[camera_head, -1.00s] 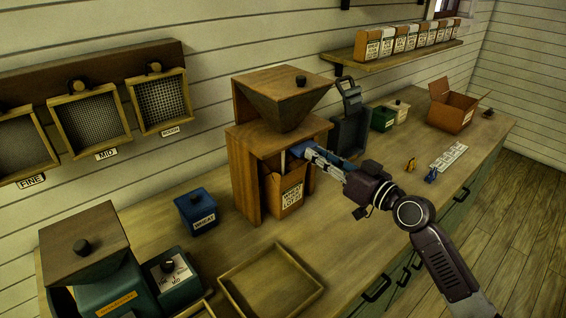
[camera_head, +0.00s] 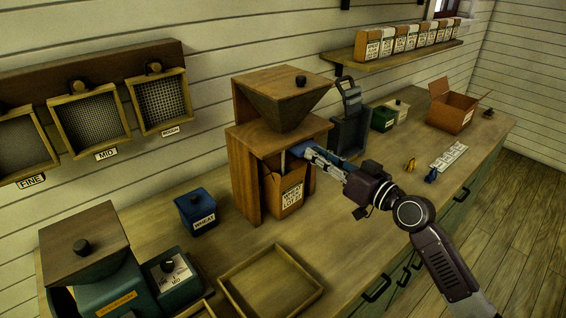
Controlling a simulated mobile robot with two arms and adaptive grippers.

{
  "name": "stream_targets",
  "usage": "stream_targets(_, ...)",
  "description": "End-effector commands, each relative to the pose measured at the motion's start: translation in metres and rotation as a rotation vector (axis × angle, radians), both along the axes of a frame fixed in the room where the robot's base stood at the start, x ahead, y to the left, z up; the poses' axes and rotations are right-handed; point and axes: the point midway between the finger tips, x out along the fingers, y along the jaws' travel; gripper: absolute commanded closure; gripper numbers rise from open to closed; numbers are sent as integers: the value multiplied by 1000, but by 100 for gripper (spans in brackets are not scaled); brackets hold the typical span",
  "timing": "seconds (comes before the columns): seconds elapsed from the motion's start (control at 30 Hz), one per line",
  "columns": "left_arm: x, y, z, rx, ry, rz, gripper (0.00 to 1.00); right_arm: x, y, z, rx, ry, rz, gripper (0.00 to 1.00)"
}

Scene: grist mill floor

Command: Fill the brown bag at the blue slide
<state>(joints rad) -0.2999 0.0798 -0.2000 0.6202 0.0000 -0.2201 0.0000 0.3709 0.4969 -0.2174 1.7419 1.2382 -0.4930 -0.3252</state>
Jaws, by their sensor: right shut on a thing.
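The brown bag (camera_head: 289,198) with a white label stands upright in the opening under the wooden hopper (camera_head: 283,95). The blue slide (camera_head: 297,151) shows only in small part above the bag's mouth. My right gripper (camera_head: 308,153) reaches in from the right and is shut on the blue slide; its fingers cover most of it. The inside of the bag is dark, and I cannot tell whether anything is in it. My left gripper is not in view.
A blue wheat box (camera_head: 196,212) stands left of the hopper. An empty wooden tray (camera_head: 232,283) lies in front. A dark sealing device (camera_head: 349,130) stands close behind my right gripper. An open carton (camera_head: 452,111) is at the far right. The bench between is mostly clear.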

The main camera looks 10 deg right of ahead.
Motion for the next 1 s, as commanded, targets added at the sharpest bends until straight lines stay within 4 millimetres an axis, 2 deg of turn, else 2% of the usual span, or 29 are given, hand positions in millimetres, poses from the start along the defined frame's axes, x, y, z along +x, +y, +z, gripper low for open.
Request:
stream_targets(0.27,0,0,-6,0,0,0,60,17,11,0,1,0,0,100)
stream_targets(1.0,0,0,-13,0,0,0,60,21,14,3,2,-5,-2,100)
